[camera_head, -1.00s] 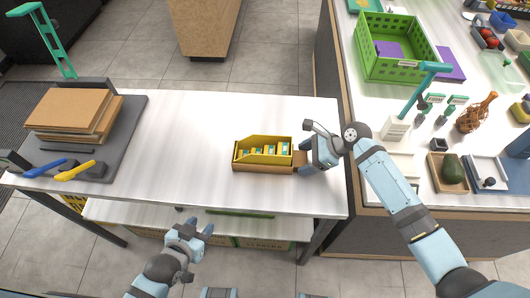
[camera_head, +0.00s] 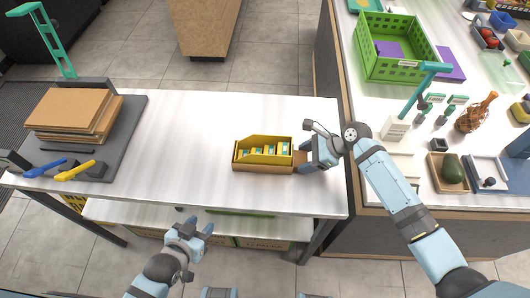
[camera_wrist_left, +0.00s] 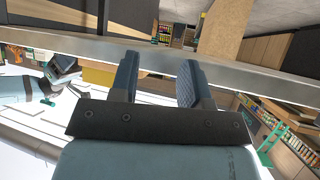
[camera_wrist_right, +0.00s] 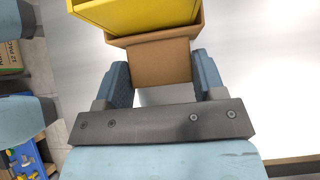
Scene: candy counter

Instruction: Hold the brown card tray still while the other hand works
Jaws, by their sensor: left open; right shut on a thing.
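The brown card tray (camera_head: 281,169) lies on the white table, with a yellow box (camera_head: 247,158) sitting in it. Several small teal-and-yellow packs (camera_head: 262,151) stand inside the yellow box. My right gripper (camera_head: 304,158) is shut on the tray's right end. In the right wrist view the brown tray (camera_wrist_right: 160,62) reaches between the two fingers (camera_wrist_right: 160,85), with the yellow box (camera_wrist_right: 140,14) beyond. My left gripper (camera_head: 199,229) is open and empty, in front of the table's front edge and apart from the tray. Its spread fingers show in the left wrist view (camera_wrist_left: 158,78).
A grey mat (camera_head: 127,128) at the left of the table carries stacked brown cardboard (camera_head: 70,110), a blue-handled tool (camera_head: 45,167) and a yellow-handled tool (camera_head: 75,171). The table between mat and tray is clear. A green crate (camera_head: 372,67) stands on the right counter.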

